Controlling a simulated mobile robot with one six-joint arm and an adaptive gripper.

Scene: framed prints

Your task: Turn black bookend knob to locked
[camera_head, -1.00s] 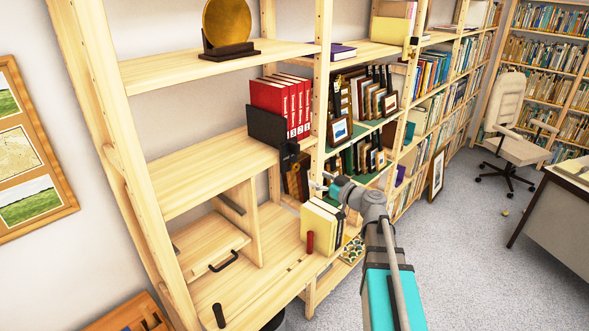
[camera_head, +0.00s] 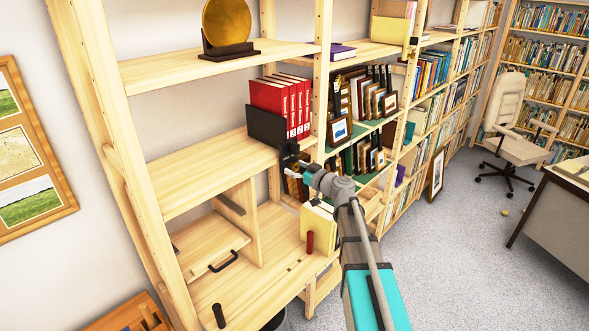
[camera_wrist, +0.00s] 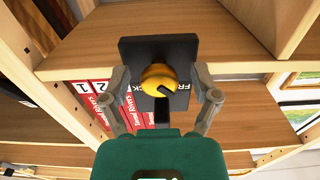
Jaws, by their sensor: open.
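The black bookend (camera_head: 266,125) stands upright at the end of the red books on the middle shelf. In the wrist view the bookend (camera_wrist: 184,50) faces me and carries a round yellow knob (camera_wrist: 158,78). A dark pointer mark on the knob slants toward the lower right. White lettering on the plate is partly hidden by the knob. My gripper (camera_wrist: 161,80) is open, with one finger to each side of the knob and gaps between. In the head view my gripper (camera_head: 294,165) is close to the bookend's front lower corner and the knob is hidden.
Red numbered books (camera_head: 290,100) stand behind the bookend. A shelf upright (camera_head: 321,90) and small framed pictures (camera_head: 340,130) are close on the right. The shelf left of the bookend (camera_head: 200,178) is bare. Pale books (camera_head: 318,226) stand below.

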